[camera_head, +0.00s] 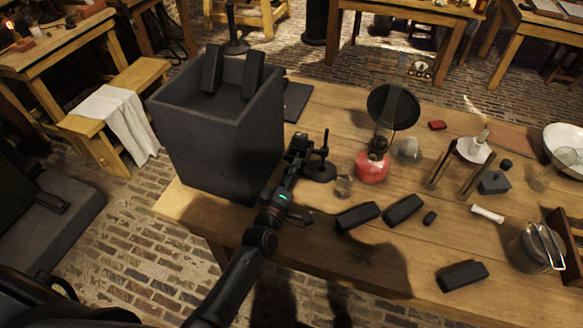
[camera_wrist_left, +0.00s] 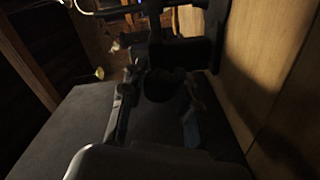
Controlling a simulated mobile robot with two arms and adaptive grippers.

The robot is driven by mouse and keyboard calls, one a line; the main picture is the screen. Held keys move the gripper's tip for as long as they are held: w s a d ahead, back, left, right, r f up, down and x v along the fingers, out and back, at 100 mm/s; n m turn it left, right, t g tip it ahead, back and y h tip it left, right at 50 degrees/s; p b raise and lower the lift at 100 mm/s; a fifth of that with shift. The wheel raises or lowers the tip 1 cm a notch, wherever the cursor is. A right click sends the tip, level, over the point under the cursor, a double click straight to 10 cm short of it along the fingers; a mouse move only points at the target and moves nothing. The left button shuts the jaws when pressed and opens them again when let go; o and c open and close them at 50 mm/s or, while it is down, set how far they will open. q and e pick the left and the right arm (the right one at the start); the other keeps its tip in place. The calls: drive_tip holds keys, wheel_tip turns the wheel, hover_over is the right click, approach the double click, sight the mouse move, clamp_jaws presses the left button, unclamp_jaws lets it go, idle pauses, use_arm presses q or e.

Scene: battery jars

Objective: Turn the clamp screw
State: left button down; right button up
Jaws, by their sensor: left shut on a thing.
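My left gripper (camera_head: 300,146) is at a small dark stand (camera_head: 319,171) on the wooden table, just right of the big dark box. The stand has a round base and a thin upright post. In the left wrist view my left gripper (camera_wrist_left: 158,115) has one finger on each side of a dark rounded thing (camera_wrist_left: 165,85), which looks like the clamp screw's knob. It is shut on this thing. The picture is too dark to show the screw's thread or how far it is turned. My right gripper is not in view.
A tall dark open box (camera_head: 222,140) stands close left of my gripper. Dark blocks (camera_head: 358,216) lie in front. A white bowl (camera_head: 567,145) is at the far right.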

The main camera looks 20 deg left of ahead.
use_arm(q)
drive_tip(key=m+p, duration=0.1)
drive_tip(key=m, duration=0.2)
drive_tip(key=shift+m, duration=0.3)
drive_tip(key=shift+f+m+p, duration=0.15)
drive_tip(key=shift+m+p, duration=0.3)
drive_tip(key=shift+m, duration=1.45)
drive_tip(key=c, duration=1)
unclamp_jaws()
drive_tip(key=shift+a, duration=0.1)
drive_tip(key=shift+o, duration=0.2)
drive_tip(key=s, duration=1.2)
drive_tip(key=shift+a, duration=0.15)
